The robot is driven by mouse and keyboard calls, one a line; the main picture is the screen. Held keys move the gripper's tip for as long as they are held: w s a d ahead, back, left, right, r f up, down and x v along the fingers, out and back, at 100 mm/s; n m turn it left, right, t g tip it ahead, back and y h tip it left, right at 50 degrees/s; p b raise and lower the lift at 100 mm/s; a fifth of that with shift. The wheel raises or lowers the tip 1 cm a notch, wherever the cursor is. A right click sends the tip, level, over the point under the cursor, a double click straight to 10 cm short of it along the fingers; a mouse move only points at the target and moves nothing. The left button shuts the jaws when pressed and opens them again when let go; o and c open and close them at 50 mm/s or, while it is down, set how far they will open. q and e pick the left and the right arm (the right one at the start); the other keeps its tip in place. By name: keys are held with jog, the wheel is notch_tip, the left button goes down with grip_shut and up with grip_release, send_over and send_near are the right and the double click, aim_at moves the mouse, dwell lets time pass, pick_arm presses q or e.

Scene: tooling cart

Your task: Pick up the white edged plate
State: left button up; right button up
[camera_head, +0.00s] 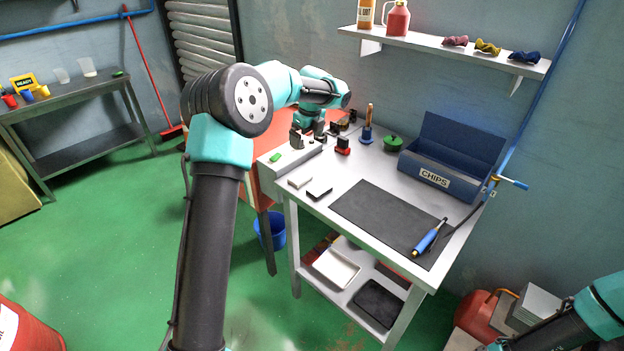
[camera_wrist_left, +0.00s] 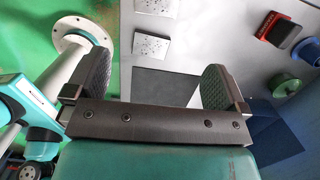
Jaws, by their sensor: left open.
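The white edged plate (camera_head: 300,182) is a small flat pale piece on the left part of the metal bench, beside a similar black edged plate (camera_head: 319,193). In the left wrist view a speckled plate (camera_wrist_left: 157,7) at the top edge looks like the white edged one. The other plate (camera_wrist_left: 151,47) lies between it and the dark mat. My left gripper (camera_head: 316,135) is open and empty, above the bench's far left part, behind the plates in the head view. Its two fingers (camera_wrist_left: 158,84) show apart in the wrist view. My right gripper is not visible; only part of that arm shows.
A black mat (camera_head: 390,218) with a blue-handled tool (camera_head: 430,237) covers the bench's front. A blue CHIPS box (camera_head: 425,173), green round item (camera_head: 393,143), red-based block (camera_head: 343,146) and wood-handled tool (camera_head: 367,125) stand behind. A small green piece (camera_head: 275,157) lies at left.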

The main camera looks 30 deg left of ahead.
pick_arm(q)
jog(key=shift+a, duration=0.1)
send_over(300, 176)
jog(key=d, duration=0.2)
jog(key=f, duration=1.2)
jog(key=shift+s+a, duration=0.2)
jog(key=shift+a, duration=0.05)
jog(key=shift+f, duration=0.1)
jog(key=shift+a+f, duration=0.2)
jog(key=shift+f, duration=0.65)
jog(key=shift+a+f, duration=0.2)
jog(key=shift+f, duration=0.65)
jog(key=shift+a+f, duration=0.2)
jog(key=shift+f, duration=0.65)
jog(key=c, duration=1.1)
jog(key=shift+r, duration=0.1)
